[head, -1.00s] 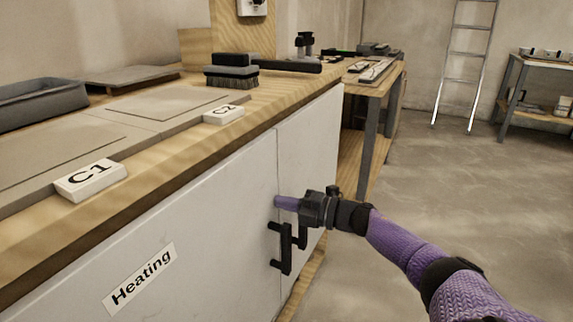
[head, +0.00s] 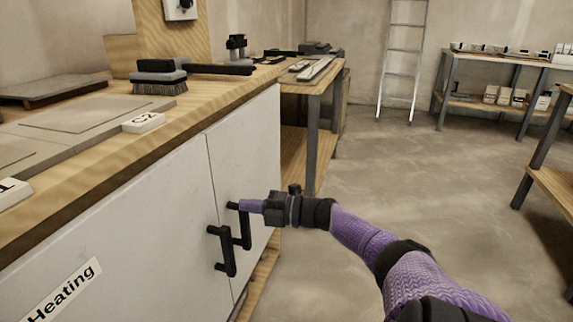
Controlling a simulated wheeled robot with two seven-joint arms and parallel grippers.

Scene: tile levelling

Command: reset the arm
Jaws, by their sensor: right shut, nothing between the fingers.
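My right arm comes in from the lower right. Its gripper (head: 250,206) points left, at the upper end of the right black door handle (head: 243,227) on the white cabinet. The gripper is shut with nothing in it. Whether it touches the handle I cannot tell. A second black handle (head: 225,250) is on the left door, left of the gripper. Both cabinet doors look closed. My left gripper is not in view.
The wooden worktop (head: 115,165) above the cabinet holds a brush (head: 158,77), grey tiles and a C2 block (head: 143,122). A "Heating" label (head: 62,293) is on the left door. A ladder (head: 402,65) and shelves (head: 495,65) stand behind. The floor (head: 400,170) right of the cabinet is clear.

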